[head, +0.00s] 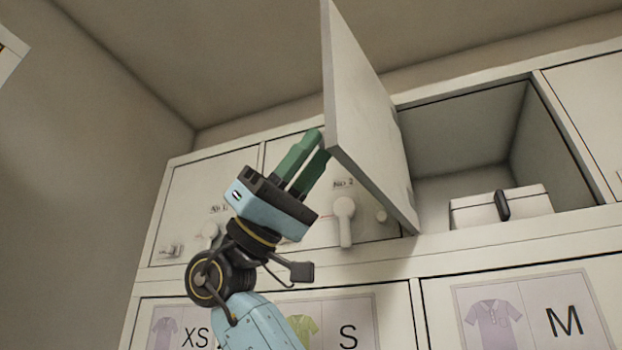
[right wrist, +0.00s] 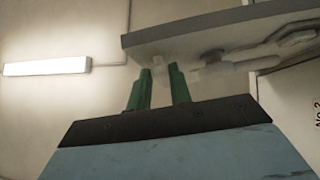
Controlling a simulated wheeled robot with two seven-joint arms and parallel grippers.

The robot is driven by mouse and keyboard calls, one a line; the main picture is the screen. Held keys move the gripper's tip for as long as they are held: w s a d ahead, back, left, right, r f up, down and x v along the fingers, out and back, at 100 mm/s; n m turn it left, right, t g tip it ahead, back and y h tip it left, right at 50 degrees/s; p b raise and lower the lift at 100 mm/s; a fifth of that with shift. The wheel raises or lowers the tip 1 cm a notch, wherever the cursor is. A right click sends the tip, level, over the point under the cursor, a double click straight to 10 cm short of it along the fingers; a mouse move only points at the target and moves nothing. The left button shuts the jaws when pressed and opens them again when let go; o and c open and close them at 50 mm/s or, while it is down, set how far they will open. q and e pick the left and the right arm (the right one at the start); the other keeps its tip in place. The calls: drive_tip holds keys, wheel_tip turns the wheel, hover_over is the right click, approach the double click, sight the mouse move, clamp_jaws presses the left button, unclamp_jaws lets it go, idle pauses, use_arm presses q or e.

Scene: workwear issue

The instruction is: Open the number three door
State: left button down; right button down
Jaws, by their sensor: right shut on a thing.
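The number three door (head: 352,110) is a pale panel swung wide out from its locker, hinged at the left of the opening. Its own number is not visible. The open compartment (head: 470,135) shows to its right. My right gripper (head: 320,143) reaches to the door's front side near its free edge. In the right wrist view, the green fingertips (right wrist: 161,70) are closed around a small pale knob (right wrist: 160,68) under the door panel (right wrist: 220,30). The fingertips' contact is partly hidden in the head view. My left gripper is not in view.
A white box with a dark clasp (head: 500,208) stands in the open compartment. The shut number two door has a pale lever handle (head: 344,220). The shut number one door (head: 200,190) is farther left. Lower doors carry XS, S and M shirt pictures (head: 535,315).

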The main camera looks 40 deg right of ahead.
drive_tip(key=c, duration=1.3)
unclamp_jaws()
drive_tip(key=shift+s, duration=0.1)
drive_tip(key=b+v, duration=0.2)
drive_tip(key=v, duration=1.1)
drive_tip(key=shift+f, duration=0.1)
